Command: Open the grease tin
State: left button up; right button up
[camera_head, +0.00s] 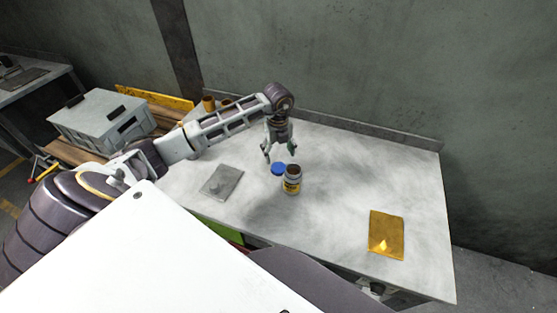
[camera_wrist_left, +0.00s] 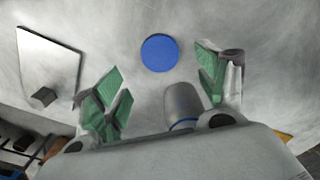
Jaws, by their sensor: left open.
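My right gripper is not in view.
A grey plate with a knob (camera_head: 222,182) lies left of the tin. A yellow plate (camera_head: 386,235) lies at the right front of the table (camera_head: 350,160). A grey crate (camera_head: 100,118) stands at the left. The table between tin and yellow plate is clear.

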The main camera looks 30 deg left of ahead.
pick_arm(q)
jog(key=shift+r, duration=2.25)
